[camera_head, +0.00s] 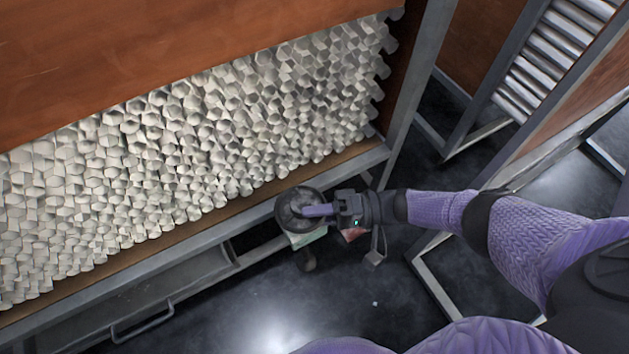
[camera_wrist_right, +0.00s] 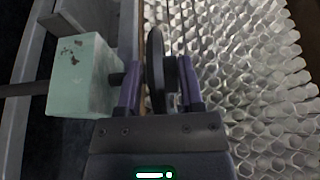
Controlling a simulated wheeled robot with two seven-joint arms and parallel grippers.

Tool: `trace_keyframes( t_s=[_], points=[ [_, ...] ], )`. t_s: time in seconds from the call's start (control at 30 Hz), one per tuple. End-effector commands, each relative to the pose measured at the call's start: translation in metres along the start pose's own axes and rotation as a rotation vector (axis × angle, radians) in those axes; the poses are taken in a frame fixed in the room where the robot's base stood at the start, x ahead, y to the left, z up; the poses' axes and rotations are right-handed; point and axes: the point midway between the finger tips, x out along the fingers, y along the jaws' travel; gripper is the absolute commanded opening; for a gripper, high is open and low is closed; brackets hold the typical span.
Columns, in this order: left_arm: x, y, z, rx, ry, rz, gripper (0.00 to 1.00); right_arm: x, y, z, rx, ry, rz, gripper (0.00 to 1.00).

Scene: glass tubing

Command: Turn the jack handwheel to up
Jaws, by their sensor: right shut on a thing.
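The jack handwheel (camera_head: 290,199) is a dark round wheel at the front edge of the rack in the head view. In the right wrist view the handwheel (camera_wrist_right: 155,62) shows edge-on as a black disc. My right gripper (camera_head: 316,210) reaches it from the right, and its purple fingers (camera_wrist_right: 158,92) lie on either side of the wheel, shut on it. The pale green jack body (camera_wrist_right: 88,78) is left of the fingers in the wrist view; only part of it (camera_head: 306,239) shows below the wheel in the head view. My left gripper is not in view.
A rack full of stacked glass tubes (camera_head: 190,150) stands behind the wheel. A drawer with a handle (camera_head: 143,322) is at lower left. A small red part (camera_head: 352,234) sits below my right gripper. Grey metal frames (camera_head: 440,262) stand at right on the dark floor.

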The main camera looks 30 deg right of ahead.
Motion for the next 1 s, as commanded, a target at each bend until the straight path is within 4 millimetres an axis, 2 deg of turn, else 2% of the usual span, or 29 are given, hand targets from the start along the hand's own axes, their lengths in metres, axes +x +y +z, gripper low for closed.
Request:
trace_keyframes(
  t_s=[0.43,0.47,0.6,0.93,1.0],
  points=[
    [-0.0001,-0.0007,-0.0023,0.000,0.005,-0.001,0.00,-0.0004,0.0007,0.0001,0.001,-0.007,0.002,0.00],
    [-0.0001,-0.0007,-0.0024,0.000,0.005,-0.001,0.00,-0.0004,0.0007,0.0001,0.001,-0.007,0.002,0.52],
    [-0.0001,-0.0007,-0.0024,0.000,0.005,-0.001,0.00,-0.0003,0.0005,0.0000,0.000,-0.007,0.001,0.82],
    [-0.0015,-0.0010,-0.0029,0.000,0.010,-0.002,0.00,0.0000,-0.0019,-0.0002,-0.001,-0.007,-0.001,0.82],
    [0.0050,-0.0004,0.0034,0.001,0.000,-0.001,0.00,0.0000,-0.0061,-0.0004,-0.002,-0.007,-0.001,0.82]
  ],
)
